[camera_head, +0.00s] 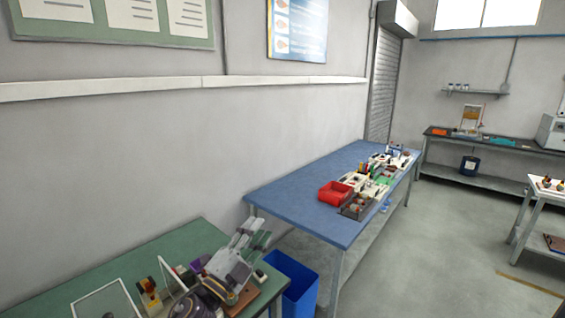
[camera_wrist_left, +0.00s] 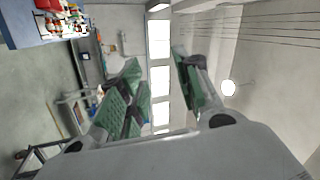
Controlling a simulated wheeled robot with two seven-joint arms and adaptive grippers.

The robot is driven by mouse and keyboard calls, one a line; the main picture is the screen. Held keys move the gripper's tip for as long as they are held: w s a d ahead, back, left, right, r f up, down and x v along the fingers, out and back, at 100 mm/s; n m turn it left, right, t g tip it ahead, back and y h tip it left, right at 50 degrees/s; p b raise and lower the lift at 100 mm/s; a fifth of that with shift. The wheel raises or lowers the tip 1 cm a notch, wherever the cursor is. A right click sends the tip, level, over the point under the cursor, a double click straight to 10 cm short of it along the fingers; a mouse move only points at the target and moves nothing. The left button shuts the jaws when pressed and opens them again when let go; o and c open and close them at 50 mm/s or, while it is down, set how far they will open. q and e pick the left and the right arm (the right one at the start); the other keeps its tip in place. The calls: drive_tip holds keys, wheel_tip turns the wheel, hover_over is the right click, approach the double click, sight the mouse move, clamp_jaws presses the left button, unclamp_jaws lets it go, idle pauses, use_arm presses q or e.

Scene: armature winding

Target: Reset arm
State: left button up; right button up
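My left gripper (camera_head: 252,238) shows in the camera_head view at the lower middle, in front of the right end of the green-topped table. Its grey and green fingers point up and to the right. In the left wrist view the two green-padded fingers of the left gripper (camera_wrist_left: 158,68) stand apart with nothing between them, so it is open and empty. The gripper body hides part of the table edge behind it. My right gripper is in neither view.
The green table (camera_head: 130,262) holds a framed panel and small parts beside the gripper. A blue bin (camera_head: 305,290) stands right of it. The blue table (camera_head: 290,200) carries a red bin (camera_head: 335,193) and several trays.

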use_arm(q)
drive_tip(key=s+a+f+n+g+y, duration=0.2)
drive_tip(key=a+f+n+y, duration=0.4)
drive_tip(key=a+f+n, duration=0.15)
drive_tip(key=s+a+f+n+g+y, duration=0.2)
drive_tip(key=a+f+n+g+y, duration=0.1)
drive_tip(key=a+f+n+y, duration=0.5)
drive_tip(key=s+f+n+g+h, duration=0.1)
drive_tip(key=s+f+n+g, duration=0.1)
drive_tip(key=s+f+g, duration=0.55)
drive_tip(key=s+f+n+g+h, duration=0.1)
drive_tip(key=s+f+g+h, duration=0.15)
drive_tip(key=s+f, duration=0.85)
drive_tip(key=s+f+g+b, duration=0.1)
drive_tip(key=s+f+b, duration=0.15)
drive_tip(key=f, duration=1.45)
drive_tip(key=s+f+b, duration=0.2)
drive_tip(key=f+b, duration=0.1)
drive_tip(key=f, duration=1.4)
drive_tip(key=s+a+f+b, duration=0.2)
drive_tip(key=s+f, duration=0.9)
drive_tip(key=f, duration=0.2)
drive_tip(key=s+a+f+g+y+b, duration=0.1)
drive_tip(key=s+a+f+b, duration=0.1)
drive_tip(key=s+f, duration=1)
drive_tip(key=shift+a+f+g, duration=0.15)
drive_tip(key=shift+f+g, duration=0.15)
drive_tip(key=shift+f, duration=0.15)
